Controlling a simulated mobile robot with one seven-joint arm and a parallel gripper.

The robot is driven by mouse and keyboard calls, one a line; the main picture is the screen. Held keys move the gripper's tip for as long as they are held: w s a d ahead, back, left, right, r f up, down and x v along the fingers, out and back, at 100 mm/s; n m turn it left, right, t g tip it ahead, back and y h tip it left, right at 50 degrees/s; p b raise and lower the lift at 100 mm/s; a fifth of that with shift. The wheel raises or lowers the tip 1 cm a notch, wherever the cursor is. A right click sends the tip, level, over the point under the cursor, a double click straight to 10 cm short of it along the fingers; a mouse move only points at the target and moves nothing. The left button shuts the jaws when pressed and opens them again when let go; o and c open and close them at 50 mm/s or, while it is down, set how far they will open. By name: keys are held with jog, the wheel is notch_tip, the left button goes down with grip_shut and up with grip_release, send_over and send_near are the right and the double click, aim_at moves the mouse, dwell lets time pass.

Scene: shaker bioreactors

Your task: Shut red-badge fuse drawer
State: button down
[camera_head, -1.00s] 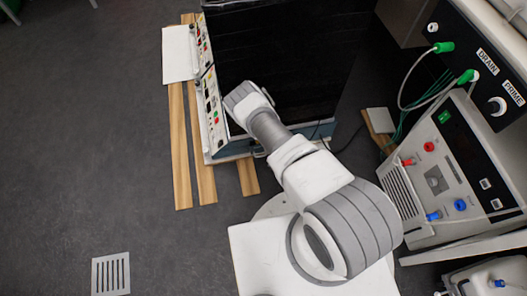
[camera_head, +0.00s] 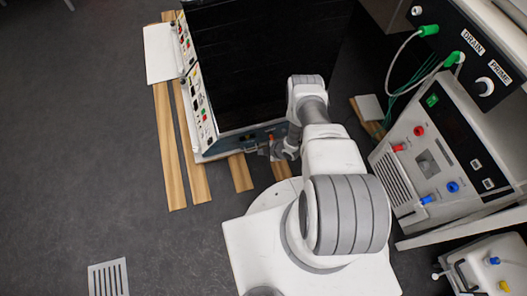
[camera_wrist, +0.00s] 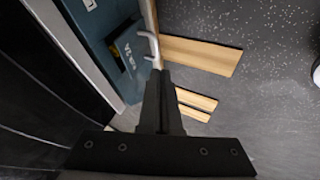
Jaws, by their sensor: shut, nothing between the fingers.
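The shaker cabinet (camera_head: 255,70) stands upper left of my arm, with a black top and a blue side facing me. In the wrist view, that blue side (camera_wrist: 95,25) has an opening with a dark, yellow-marked part (camera_wrist: 127,50), which may be the fuse drawer. A pale hooked handle (camera_wrist: 150,45) sticks out beside it. My gripper (camera_head: 264,150) is shut and empty beside the blue side. Its fingertips in the wrist view (camera_wrist: 163,74) are close to the handle; contact cannot be told. A small red spot (camera_head: 271,138) shows near the gripper; I cannot tell whether it is the badge.
Wooden slats (camera_head: 170,150) lie on the floor under and beside the cabinet. A pump unit (camera_head: 440,150) with hoses and knobs stands on the right. A white bottle-like unit (camera_head: 490,265) is at lower right. The grey floor (camera_head: 70,130) on the left is open.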

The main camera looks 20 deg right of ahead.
aim_at(248, 146)
jog(key=shift+w+a+f+b, duration=0.35)
jog(key=shift+w+f+b, duration=0.4)
jog(key=shift+w, duration=0.35)
jog(key=shift+w+a+f+b, duration=0.3)
jog(key=shift+w+f+b, duration=0.45)
jog(key=shift+w, duration=0.4)
jog(key=shift+w+a+f+b, duration=0.35)
jog(key=shift+w+f+b, duration=0.35)
jog(key=shift+w, duration=0.4)
